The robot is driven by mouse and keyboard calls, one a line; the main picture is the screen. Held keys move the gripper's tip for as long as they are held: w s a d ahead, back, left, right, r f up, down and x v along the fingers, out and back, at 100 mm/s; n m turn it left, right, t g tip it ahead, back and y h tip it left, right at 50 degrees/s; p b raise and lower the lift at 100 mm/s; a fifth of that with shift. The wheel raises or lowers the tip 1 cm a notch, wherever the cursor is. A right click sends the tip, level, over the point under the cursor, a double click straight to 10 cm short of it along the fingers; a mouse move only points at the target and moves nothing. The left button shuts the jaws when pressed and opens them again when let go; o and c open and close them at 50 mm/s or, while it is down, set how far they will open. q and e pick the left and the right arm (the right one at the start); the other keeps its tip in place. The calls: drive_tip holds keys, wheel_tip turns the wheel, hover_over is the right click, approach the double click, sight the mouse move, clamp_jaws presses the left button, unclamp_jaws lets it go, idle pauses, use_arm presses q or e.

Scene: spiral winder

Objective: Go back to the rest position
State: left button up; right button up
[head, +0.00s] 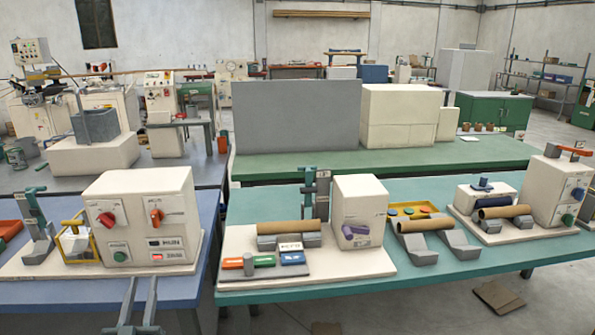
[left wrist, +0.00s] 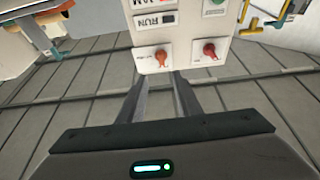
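My left gripper (head: 142,287) comes in at the bottom left of the head view, in front of the near edge of the blue table. Its two grey fingers are apart with nothing between them. It also shows in the left wrist view (left wrist: 159,88), where the fingers are open and empty and point toward the control box. My right gripper is not in view.
The blue table (head: 110,292) carries the control box and a teal clamp (head: 38,225). The teal table (head: 440,262) to the right holds a winder unit (head: 357,212), brown tubes (head: 288,227) on grey cradles and a yellow tray (head: 412,208). Brown cardboard (head: 497,297) lies on the floor.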

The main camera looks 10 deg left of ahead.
use_arm(q)
drive_tip(key=s+d+f+m+g+h, duration=0.1)
drive_tip(key=s+d+f+g+h, duration=0.3)
drive_tip(key=f, duration=0.8)
drive_tip(key=s+d+f+m+g+y, duration=0.1)
drive_tip(key=d+f, duration=0.4)
drive_tip(key=f, duration=0.7)
drive_tip(key=s+d+f+m+g+h, duration=0.1)
drive_tip(key=s+d+f+g+h, duration=0.3)
drive_tip(key=f, duration=0.8)
drive_tip(key=s+d+f+m+g, duration=0.1)
drive_tip(key=s+d+f+g, duration=0.2)
drive_tip(key=s+f, duration=0.9)
drive_tip(key=s+d+f+m+g, duration=0.1)
drive_tip(key=s+d+f+g, duration=0.2)
drive_tip(key=s+d+f, duration=0.7)
drive_tip(key=s+f, duration=0.2)
drive_tip(key=s, duration=0.4)
drive_tip(key=shift+d+f+g, duration=0.15)
drive_tip(key=shift+f+g, duration=0.05)
drive_tip(key=shift+g, duration=0.1)
drive_tip(key=shift+s, duration=0.1)
